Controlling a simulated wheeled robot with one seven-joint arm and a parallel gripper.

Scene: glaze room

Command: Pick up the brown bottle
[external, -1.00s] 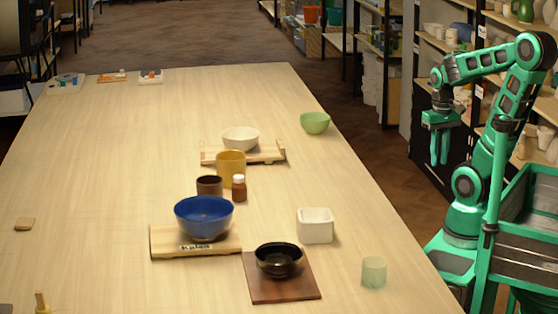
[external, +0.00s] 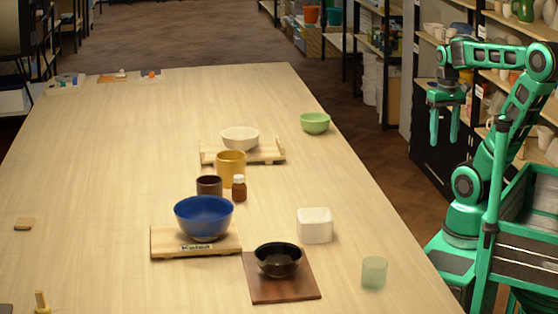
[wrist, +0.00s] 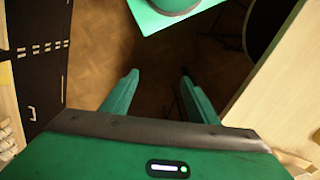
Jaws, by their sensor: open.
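The brown bottle (external: 239,189) is small with a white cap and stands upright on the table in the external view. It is just right of a dark brown cup (external: 209,186) and in front of a yellow mug (external: 231,167). My gripper (external: 444,140) is off the table's right side, pointing down, open and empty, well apart from the bottle. The wrist view shows its two green fingers (wrist: 156,88) spread over the floor. The bottle is not visible in the wrist view.
A blue bowl (external: 204,217) on a wooden board, a black bowl (external: 278,262), a white square container (external: 315,226) and a frosted glass (external: 374,272) stand nearer the front. A cream bowl (external: 240,139) and green bowl (external: 315,123) stand behind. The table's left side is mostly clear.

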